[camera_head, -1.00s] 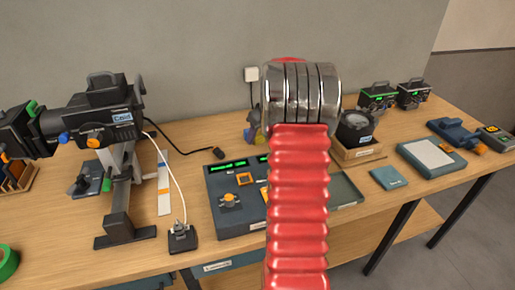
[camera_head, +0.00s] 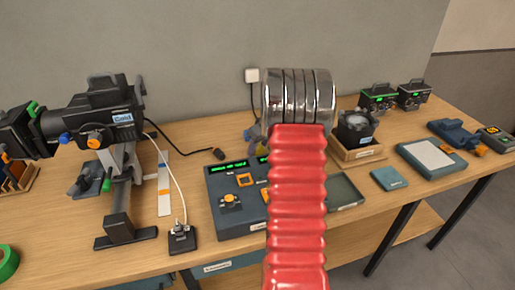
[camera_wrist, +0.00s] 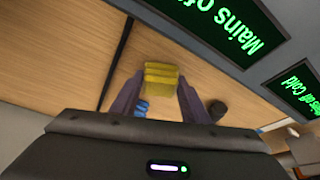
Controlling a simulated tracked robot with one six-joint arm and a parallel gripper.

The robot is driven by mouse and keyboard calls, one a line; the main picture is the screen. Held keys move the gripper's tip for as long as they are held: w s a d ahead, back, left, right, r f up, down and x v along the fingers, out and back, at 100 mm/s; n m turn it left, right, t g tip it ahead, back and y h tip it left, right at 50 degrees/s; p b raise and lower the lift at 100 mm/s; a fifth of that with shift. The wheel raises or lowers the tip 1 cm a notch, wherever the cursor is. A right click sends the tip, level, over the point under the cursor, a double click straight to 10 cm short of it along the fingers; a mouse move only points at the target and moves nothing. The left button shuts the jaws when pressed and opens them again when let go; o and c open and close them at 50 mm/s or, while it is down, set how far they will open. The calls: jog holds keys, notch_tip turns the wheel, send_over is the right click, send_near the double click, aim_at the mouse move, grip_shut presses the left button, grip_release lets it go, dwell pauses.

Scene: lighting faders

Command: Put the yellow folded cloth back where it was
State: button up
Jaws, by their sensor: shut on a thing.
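The yellow folded cloth (camera_wrist: 161,74) is between the two fingers of my gripper (camera_wrist: 161,84) in the wrist view. My gripper is shut on it, and its layered folds stick out past the fingertips. A wooden surface lies behind the cloth; I cannot tell whether the cloth touches it. A small blue thing (camera_wrist: 141,107) shows beside the left finger. In the head view my red and metal arm covers most of the gripper and the cloth.
The dark control panel (camera_head: 233,213) with green displays stands mid-bench; a display reading "Mains of…" (camera_wrist: 228,22) is close in the wrist view. A spotlight (camera_head: 95,122) stands left. A wooden tray (camera_head: 362,156) and a teal pad (camera_head: 389,179) lie right of my arm.

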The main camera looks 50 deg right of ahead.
jog(key=o, duration=1)
jog(key=v, duration=1.2)
